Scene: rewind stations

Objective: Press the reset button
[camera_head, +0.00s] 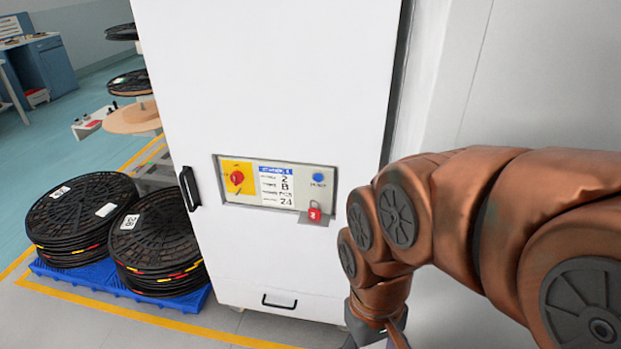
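A blue round button (318,177) sits at the right end of a grey control panel (300,172) on the front of a tall white cabinet (275,75). Small lettering under the button is too blurred to read. My copper-coloured arm comes in from the right and bends down in front of the cabinet's right side. Only the upper part of my gripper (376,338) shows at the bottom edge, below and to the right of the panel and apart from the button. Its fingertips are cut off, so I cannot tell whether it is open or shut.
A black handle (189,188) juts from the cabinet's left edge.

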